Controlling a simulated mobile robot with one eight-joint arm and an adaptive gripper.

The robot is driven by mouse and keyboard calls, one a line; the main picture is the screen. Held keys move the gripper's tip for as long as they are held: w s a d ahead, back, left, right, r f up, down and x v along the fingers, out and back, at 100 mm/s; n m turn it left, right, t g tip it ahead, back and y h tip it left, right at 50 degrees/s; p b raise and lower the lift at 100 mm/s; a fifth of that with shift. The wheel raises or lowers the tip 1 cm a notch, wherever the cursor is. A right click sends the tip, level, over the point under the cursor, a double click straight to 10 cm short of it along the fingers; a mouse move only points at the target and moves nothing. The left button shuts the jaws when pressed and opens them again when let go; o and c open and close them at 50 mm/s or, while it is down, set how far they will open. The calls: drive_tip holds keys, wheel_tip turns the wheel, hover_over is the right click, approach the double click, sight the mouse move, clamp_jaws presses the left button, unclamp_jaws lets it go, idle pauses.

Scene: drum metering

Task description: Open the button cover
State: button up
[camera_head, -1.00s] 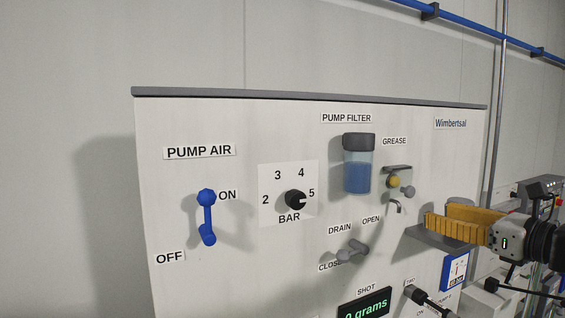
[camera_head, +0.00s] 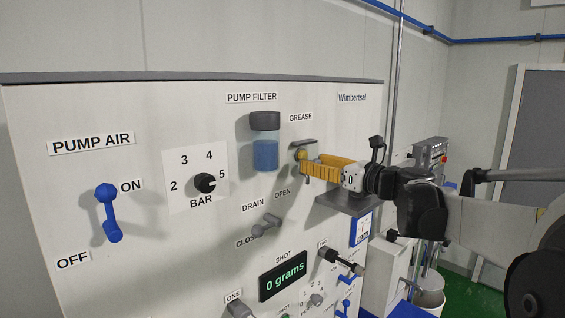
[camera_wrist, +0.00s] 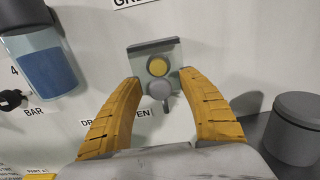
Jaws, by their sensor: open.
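The grease fitting on the white panel has a grey hood (camera_head: 302,142), a round yellow button (camera_wrist: 157,67) and a grey disc (camera_wrist: 159,88) just below the button in the wrist view. The disc may be the button cover; I cannot tell for sure. A small spout (camera_wrist: 166,105) hangs beneath it. My gripper (camera_wrist: 159,78) is open, its yellow fingers to either side of the button and disc in the wrist view. No contact is clear.
The pump filter (camera_head: 265,142) is left of the fitting. A grey shelf (camera_head: 345,203) juts out below my gripper, with a dark grey cylinder (camera_wrist: 294,128) at right in the wrist view. The drain lever (camera_head: 265,225) is below left.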

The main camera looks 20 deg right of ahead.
drive_tip(key=shift+c, duration=0.4)
clamp_jaws()
drive_tip(key=shift+w+f, duration=0.1)
